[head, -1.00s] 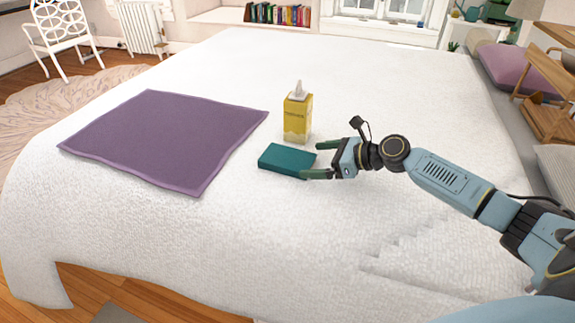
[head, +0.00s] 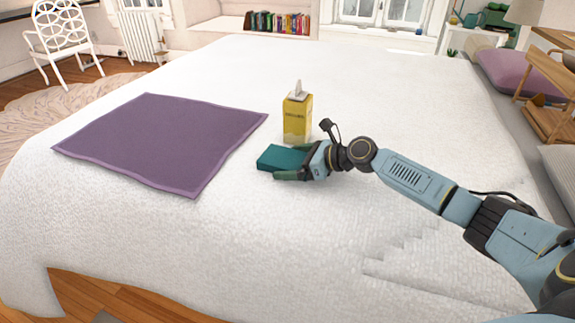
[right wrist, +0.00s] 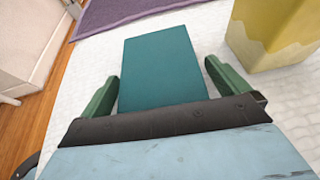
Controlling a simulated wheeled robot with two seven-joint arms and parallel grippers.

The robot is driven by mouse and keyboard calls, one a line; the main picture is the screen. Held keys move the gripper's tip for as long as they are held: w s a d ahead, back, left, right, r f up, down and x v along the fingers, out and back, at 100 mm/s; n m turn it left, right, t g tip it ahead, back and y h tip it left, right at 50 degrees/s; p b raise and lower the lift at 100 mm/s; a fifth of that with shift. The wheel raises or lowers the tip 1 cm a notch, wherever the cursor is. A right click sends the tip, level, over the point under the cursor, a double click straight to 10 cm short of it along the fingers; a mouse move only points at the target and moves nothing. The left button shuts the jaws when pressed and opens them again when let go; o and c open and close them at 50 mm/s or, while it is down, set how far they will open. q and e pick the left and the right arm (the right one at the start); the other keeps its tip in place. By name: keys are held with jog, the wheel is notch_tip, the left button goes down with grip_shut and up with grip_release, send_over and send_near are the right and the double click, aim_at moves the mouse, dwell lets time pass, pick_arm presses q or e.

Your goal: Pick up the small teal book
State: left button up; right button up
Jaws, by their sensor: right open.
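The small teal book (head: 281,157) lies flat on the white bed, just in front of the yellow tissue box. My right gripper (head: 296,163) is at the book's right end, its fingers reaching along the book's two sides. In the right wrist view, the book (right wrist: 160,65) lies between the two green fingers of the open gripper (right wrist: 160,82). A gap shows beside the right finger; the left finger is close to the book's edge. The book's near end is hidden by the gripper body. My left gripper is not in view.
A yellow tissue box (head: 297,118) stands close behind the book, and in the right wrist view it (right wrist: 275,35) is to the right of the right finger. A purple cloth (head: 160,143) lies flat on the bed (head: 400,90) to the left. The bed in front is clear.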

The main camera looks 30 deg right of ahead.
jog(key=shift+c, duration=0.4)
jog(key=c, duration=1)
jog(key=shift+r, duration=0.1)
